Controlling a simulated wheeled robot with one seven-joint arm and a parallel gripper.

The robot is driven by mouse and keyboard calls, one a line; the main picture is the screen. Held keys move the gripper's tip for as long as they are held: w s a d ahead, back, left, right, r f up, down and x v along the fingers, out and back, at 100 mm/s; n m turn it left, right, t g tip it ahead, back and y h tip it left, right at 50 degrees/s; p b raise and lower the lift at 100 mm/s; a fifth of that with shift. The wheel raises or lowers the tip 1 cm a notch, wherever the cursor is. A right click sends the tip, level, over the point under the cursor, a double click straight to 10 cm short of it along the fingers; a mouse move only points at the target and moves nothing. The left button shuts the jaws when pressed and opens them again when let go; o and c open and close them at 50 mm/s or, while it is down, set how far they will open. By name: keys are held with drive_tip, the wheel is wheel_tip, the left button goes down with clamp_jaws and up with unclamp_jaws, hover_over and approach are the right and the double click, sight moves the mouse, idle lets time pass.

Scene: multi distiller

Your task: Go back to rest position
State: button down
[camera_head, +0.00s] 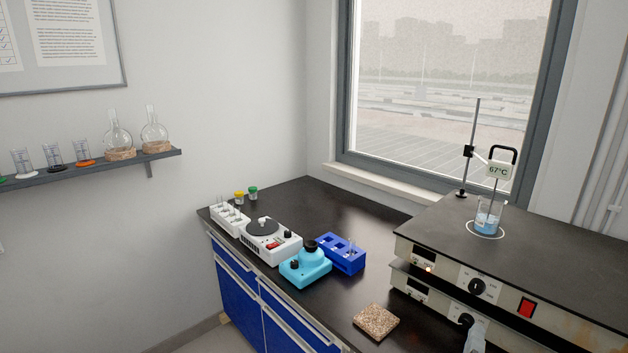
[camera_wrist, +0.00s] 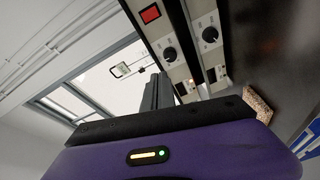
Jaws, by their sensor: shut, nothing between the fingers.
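My gripper (camera_wrist: 159,80) shows in the wrist view as dark fingers held together beyond the purple wrist housing. It is shut and holds nothing. It is in front of the control panels of the two stacked hotplates, apart from the beaker. In the head view, a pale grey piece at the bottom edge in front of the lower knob looks like part of my arm; most of the arm is out of frame.
The upper hotplate (camera_head: 560,257) carries a beaker of blue liquid (camera_head: 487,219) with a 67°C thermometer (camera_head: 498,170) on a stand. A speckled square pad (camera_head: 376,322), turquoise device (camera_head: 306,267), blue rack (camera_head: 341,255) and white device (camera_head: 270,243) stand on the black bench (camera_head: 364,281).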

drive_tip(key=s+a+f+m+t+y, duration=0.25)
drive_tip(key=s+a+f+y, duration=0.25)
drive_tip(key=s+a+y, duration=0.6)
drive_tip(key=s+a+m+g, duration=0.2)
drive_tip(key=s+m, duration=0.3)
drive_tip(key=s, duration=2.2)
drive_tip(key=shift+a+r, duration=0.35)
drive_tip(key=shift+r, duration=0.05)
